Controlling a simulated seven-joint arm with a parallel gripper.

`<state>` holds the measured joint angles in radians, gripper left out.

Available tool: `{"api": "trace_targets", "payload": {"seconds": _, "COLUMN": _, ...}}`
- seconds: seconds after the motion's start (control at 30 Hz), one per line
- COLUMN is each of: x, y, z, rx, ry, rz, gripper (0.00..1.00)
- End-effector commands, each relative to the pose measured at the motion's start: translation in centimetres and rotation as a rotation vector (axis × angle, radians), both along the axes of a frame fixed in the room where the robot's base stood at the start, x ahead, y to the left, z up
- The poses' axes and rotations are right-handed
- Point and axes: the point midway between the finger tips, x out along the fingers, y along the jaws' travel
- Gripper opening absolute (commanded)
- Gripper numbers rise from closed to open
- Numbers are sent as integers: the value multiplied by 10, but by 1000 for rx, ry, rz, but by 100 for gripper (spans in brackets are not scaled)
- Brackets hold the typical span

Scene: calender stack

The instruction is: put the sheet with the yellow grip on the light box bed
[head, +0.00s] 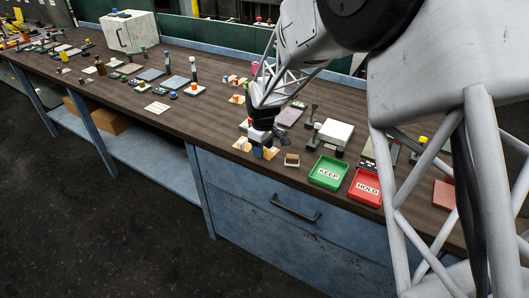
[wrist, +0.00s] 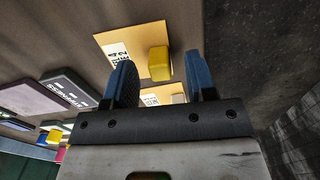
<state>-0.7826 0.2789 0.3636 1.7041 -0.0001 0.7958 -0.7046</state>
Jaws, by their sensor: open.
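A tan sheet (wrist: 112,44) with a white printed label and a block-shaped yellow grip (wrist: 159,64) lies flat on the bench in the wrist view. My gripper (wrist: 162,66) is open, its two blue fingers on either side of the yellow grip in that view. Nothing appears clamped, and the exact height is hard to tell. In the head view my gripper (head: 263,153) is low over the sheets near the bench's front edge and partly hides them. A flat mauve panel (head: 290,117) lies behind it. I cannot tell for certain which surface is the light box bed.
A second tan sheet with a pale grip (wrist: 165,97) lies close by. A green KEEP tray (head: 328,172) and a red HOLD tray (head: 366,187) stand to the right, with a white-topped block (head: 336,132) behind. Bare bench (head: 215,125) lies left of my gripper.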

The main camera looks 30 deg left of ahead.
Motion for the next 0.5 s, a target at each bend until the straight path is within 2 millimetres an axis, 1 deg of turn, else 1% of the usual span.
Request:
{"api": "trace_targets", "payload": {"seconds": 0.03, "x": 0, "y": 0, "z": -5, "rx": -1, "ry": 1, "rz": 0, "gripper": 51}}
{"api": "trace_targets", "payload": {"seconds": 0.13, "x": 0, "y": 0, "z": -10, "rx": 0, "ry": 0, "rz": 0, "gripper": 51}}
{"api": "trace_targets", "payload": {"seconds": 0.5, "x": 0, "y": 0, "z": -12, "rx": 1, "ry": -1, "rz": 0, "gripper": 51}}
